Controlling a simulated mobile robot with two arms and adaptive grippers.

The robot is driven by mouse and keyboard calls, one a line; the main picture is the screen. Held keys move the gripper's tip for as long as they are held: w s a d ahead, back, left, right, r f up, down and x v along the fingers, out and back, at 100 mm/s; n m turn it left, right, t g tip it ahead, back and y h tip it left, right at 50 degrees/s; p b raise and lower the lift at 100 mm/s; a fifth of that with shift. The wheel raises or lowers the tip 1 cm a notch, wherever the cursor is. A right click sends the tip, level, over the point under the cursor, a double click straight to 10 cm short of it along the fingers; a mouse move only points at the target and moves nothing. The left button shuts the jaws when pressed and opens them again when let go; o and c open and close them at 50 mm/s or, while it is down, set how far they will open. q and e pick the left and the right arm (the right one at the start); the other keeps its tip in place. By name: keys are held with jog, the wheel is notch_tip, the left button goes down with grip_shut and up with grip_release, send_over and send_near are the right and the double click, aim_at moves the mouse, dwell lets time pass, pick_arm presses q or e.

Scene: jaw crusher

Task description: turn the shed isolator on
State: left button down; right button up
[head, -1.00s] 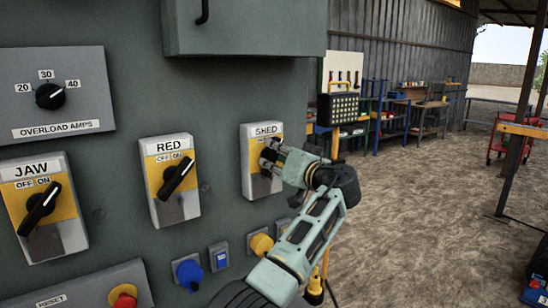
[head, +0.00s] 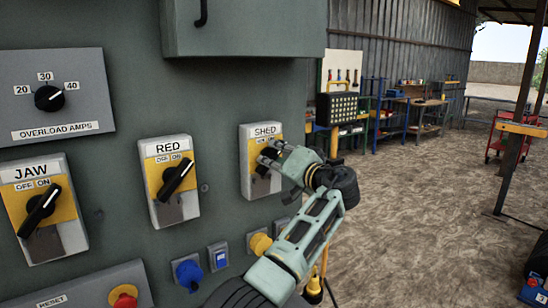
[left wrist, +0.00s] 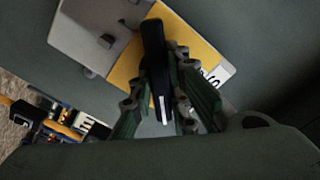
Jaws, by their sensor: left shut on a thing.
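The SHED isolator (head: 247,180) is a pale box with a yellow plate, at the right end of the grey panel's row of isolators. My left gripper (head: 267,158) is at its front, shut on the black isolator handle. In the left wrist view the handle (left wrist: 154,45) stands between the two fingers (left wrist: 165,112), with a white line on its near end. The yellow plate and part of the label show behind it. The fingers hide most of the handle and the OFF/ON marks in the head view, so I cannot tell its exact setting. My right gripper is not in view.
The RED isolator (head: 163,149) and JAW isolator (head: 31,173) are to the left, both with slanted black handles. Blue (head: 188,272) and yellow (head: 260,244) sockets sit below. A cabinet (head: 245,30) juts out above. Open dirt floor lies right.

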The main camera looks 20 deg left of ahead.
pick_arm(q)
jog(key=shift+r, duration=0.15)
jog(key=c, duration=1.7)
grip_release()
jog(key=v, duration=1.2)
